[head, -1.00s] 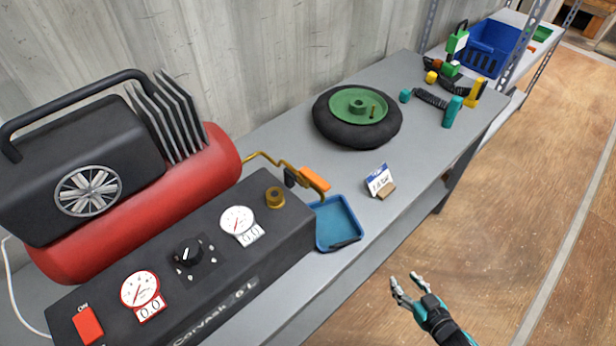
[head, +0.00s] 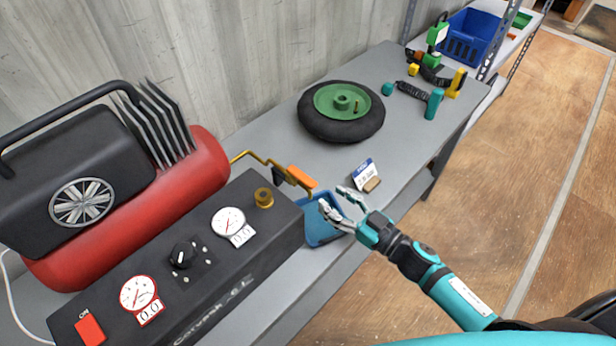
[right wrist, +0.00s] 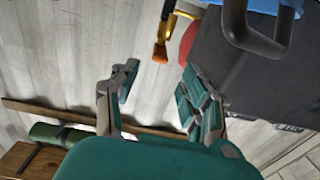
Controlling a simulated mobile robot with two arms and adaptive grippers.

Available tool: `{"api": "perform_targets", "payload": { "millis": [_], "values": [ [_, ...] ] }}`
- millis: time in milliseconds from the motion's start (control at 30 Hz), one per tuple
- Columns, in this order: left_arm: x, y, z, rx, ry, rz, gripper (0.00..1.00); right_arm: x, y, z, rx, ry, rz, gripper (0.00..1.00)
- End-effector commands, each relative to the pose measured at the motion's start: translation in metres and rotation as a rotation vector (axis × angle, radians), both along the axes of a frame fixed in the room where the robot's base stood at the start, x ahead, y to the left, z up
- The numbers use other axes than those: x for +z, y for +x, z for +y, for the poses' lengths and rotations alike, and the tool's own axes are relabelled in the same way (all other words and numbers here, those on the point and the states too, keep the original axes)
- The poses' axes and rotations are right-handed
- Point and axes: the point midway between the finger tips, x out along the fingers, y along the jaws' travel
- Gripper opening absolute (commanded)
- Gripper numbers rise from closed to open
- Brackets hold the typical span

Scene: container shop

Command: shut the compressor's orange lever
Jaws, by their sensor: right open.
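The compressor (head: 120,210), with its red tank and dark control box, stands at the left of the head view. Its orange lever (head: 302,177) sits at the end of a brass pipe (head: 255,157) beside the box's right end. The lever also shows in the right wrist view (right wrist: 160,52), ahead of the fingertips. My right gripper (head: 332,197) is open and empty, to the right of and just below the lever in the head view, apart from it. Its spread fingers also show in the right wrist view (right wrist: 160,75). My left gripper is out of view.
A small price card (head: 363,173) and a wheel (head: 342,112) are behind. Tools and a blue crate (head: 472,38) are at the far end. The floor at right is clear.

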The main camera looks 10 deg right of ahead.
Motion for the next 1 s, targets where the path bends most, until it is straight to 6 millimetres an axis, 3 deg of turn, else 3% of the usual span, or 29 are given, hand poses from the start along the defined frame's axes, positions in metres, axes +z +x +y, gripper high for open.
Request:
{"api": "perform_targets", "payload": {
  "millis": [200, 400, 833, 1000],
  "values": [
    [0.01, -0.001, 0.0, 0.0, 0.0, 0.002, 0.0, 0.003, 0.04, 0.027, -0.001, 0.003, -0.002, 0.46],
    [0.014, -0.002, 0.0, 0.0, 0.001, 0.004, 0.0, 0.001, 0.063, 0.043, -0.002, 0.002, -0.001, 0.46],
    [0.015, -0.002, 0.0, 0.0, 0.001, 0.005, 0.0, 0.0, 0.072, 0.05, 0.0, 0.0, 0.001, 0.46],
    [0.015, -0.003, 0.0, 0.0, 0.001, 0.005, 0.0, 0.0, 0.072, 0.05, -0.001, 0.0, 0.0, 0.27]
  ]
}}
